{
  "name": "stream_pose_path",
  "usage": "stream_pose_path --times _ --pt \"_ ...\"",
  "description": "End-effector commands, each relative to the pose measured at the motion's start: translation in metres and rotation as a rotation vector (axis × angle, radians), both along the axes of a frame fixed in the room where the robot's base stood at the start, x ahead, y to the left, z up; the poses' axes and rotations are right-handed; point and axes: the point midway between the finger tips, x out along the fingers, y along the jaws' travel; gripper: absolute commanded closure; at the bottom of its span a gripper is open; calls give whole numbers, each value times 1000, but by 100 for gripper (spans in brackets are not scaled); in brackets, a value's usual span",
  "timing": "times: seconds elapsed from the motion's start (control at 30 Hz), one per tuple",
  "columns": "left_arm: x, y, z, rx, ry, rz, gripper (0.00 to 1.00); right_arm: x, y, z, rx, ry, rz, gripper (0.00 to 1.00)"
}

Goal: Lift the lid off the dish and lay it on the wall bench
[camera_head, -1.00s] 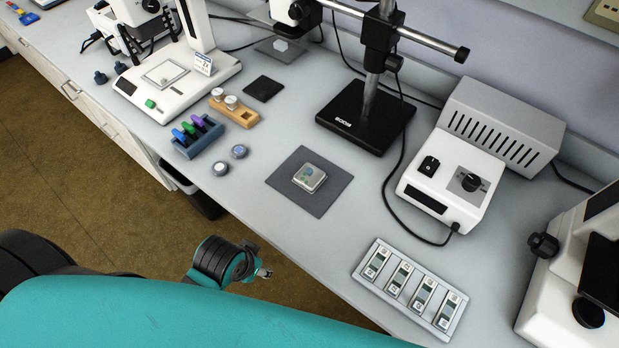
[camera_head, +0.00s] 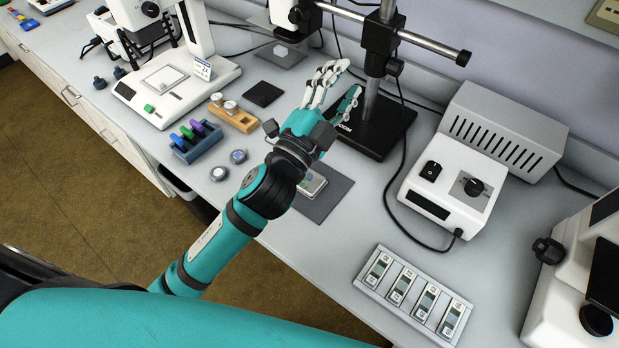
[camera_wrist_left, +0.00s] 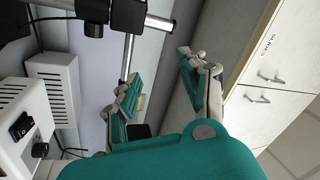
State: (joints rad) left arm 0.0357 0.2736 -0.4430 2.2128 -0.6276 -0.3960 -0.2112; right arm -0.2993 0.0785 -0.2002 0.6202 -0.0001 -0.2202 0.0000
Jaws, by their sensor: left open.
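A small square dish (camera_head: 313,184) with a silvery rim and a green-blue patch sits on a dark grey mat (camera_head: 322,205) on the wall bench. I cannot tell its lid from its body here. My left gripper (camera_head: 340,84) is open and empty, held above the bench beyond the dish, in front of the black stand base. Its wrist and forearm hide part of the dish and mat. In the left wrist view the spread fingers of my left gripper (camera_wrist_left: 160,72) have nothing between them, and the dish is not seen. My right gripper is not in view.
A black boom stand (camera_head: 372,125) rises close to my left fingers. A white control box (camera_head: 455,185) with a trailing cable stands right of it. A slide tray (camera_head: 413,295) lies at front right; a tube rack (camera_head: 196,143) and wooden block (camera_head: 233,117) lie left.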

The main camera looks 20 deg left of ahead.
Motion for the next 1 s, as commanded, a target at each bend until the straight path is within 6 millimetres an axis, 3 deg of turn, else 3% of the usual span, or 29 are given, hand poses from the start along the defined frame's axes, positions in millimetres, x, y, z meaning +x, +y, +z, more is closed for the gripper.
stream_pose_path --times 0.03,0.1,0.2,0.27,0.33,0.4,0.47,0.57,0.6,0.73,0.77,0.8,0.9,1.0 --pt "-3 -30 36 117 -186 -84 56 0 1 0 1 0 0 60" --pt "-20 -73 68 290 -433 -203 56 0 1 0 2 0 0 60" --pt "-54 -129 84 558 -763 -383 56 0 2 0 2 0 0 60" --pt "-75 -157 76 731 -946 -499 56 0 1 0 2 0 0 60" --pt "-94 -178 51 946 -1139 -644 56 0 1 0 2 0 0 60" --pt "-103 -183 16 1173 -1299 -801 56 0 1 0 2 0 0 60" --pt "-102 -175 -19 1378 -1408 -951 56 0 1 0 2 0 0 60" --pt "-82 -134 -69 1721 -1501 -1224 56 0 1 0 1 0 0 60" --pt "-70 -110 -83 1850 -1504 -1336 56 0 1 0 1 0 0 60" --pt "-34 -28 -99 2185 -1399 -1675 56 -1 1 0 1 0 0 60" --pt "-27 -12 -98 -2236 1359 1735 56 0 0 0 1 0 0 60" --pt "-21 7 -96 -2205 1256 1741 56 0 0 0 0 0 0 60" --pt "-11 40 -89 -2152 1086 1751 56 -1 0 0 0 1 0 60" --pt "-9 54 -89 -2128 1018 1760 56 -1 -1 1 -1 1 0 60"
